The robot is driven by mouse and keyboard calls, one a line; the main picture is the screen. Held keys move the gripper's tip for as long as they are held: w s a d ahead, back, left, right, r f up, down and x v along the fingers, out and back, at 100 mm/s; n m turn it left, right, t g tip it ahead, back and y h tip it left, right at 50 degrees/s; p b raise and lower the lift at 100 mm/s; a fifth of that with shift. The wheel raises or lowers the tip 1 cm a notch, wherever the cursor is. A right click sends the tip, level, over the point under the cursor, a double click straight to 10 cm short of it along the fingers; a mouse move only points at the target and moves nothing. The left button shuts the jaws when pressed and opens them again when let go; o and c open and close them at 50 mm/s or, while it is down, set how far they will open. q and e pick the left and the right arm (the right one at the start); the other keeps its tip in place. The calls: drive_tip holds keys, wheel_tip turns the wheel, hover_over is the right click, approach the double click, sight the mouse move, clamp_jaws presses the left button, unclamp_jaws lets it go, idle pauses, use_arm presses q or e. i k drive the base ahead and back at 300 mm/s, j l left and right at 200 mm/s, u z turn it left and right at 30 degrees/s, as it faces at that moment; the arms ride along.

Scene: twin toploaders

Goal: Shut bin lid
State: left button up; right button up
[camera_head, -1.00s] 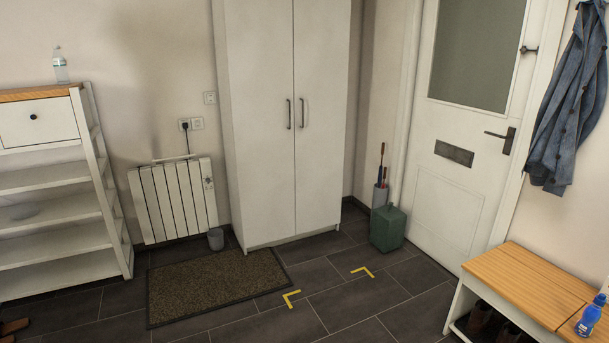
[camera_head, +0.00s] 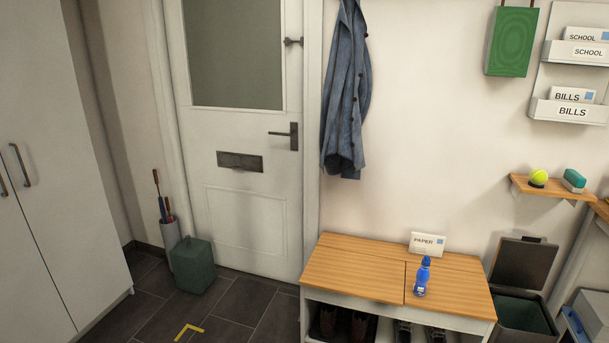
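A dark bin (camera_head: 524,316) stands on the floor at the lower right, just right of the wooden-topped bench. Its dark lid (camera_head: 525,263) is up, leaning back near the wall, and the green inside of the bin shows. The bin's lower part is cut off by the picture's bottom edge. Neither of my grippers is in view.
The bench (camera_head: 352,268) carries a blue bottle (camera_head: 423,277) and a PAPER card (camera_head: 427,244), with shoes below. A small shelf (camera_head: 552,189) holds a ball and a green block above the bin. Dark floor lies open before the door (camera_head: 246,215).

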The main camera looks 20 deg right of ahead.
sight(527, 261)
drive_tip(key=i+z, duration=0.15)
drive_tip(key=z, duration=0.3)
drive_tip(key=i+j+z, duration=0.15)
drive_tip(key=z, duration=0.25)
drive_tip(key=i+j+z, duration=0.15)
drive_tip(key=z, duration=0.3)
drive_tip(key=i+j+z, duration=0.1)
drive_tip(key=j+z, duration=0.15)
drive_tip(key=z, duration=0.15)
drive_tip(key=i+j+z, duration=0.1)
drive_tip(key=j+z, duration=0.15)
drive_tip(key=z, duration=0.2)
